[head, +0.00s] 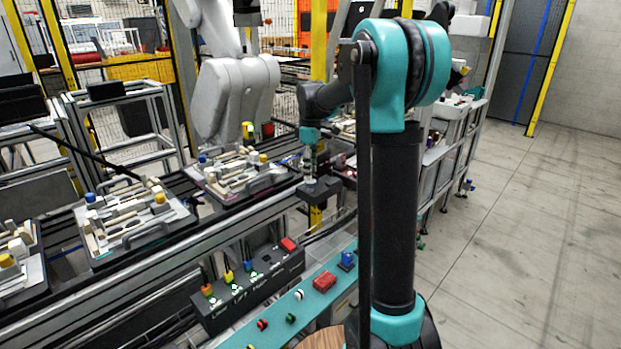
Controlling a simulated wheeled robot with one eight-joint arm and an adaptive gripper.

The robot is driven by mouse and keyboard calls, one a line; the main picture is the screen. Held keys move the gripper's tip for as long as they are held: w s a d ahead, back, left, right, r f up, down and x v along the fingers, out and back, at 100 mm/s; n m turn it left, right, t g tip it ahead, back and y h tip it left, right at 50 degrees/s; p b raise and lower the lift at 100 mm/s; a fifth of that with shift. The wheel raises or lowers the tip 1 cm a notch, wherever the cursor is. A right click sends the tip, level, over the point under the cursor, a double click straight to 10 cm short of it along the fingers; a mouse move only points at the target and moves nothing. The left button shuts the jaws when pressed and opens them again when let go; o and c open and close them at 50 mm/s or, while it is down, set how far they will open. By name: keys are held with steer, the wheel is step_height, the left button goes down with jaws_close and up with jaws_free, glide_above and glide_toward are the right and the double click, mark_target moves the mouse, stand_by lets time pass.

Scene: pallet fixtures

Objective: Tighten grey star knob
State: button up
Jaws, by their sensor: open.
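My gripper (317,172) is small in the head view, at the end of my teal and black arm, right of the pallets. It points down over a dark block (319,188) by the conveyor. Its jaws are open; its fingertips are too small to make out, and I cannot tell whether they touch the block. I cannot make out a grey star knob. The nearest pallet (246,176), left of the gripper, carries light parts, a black handle, and blue and yellow knobs.
More pallets (128,222) sit along the conveyor rail (150,262) to the left. A grey robot arm (236,85) hangs behind them. Open floor (520,230) lies at right.

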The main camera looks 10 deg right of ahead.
mark_target(311, 183)
steer(key=shift+f, duration=1.7)
steer(key=c, duration=0.9)
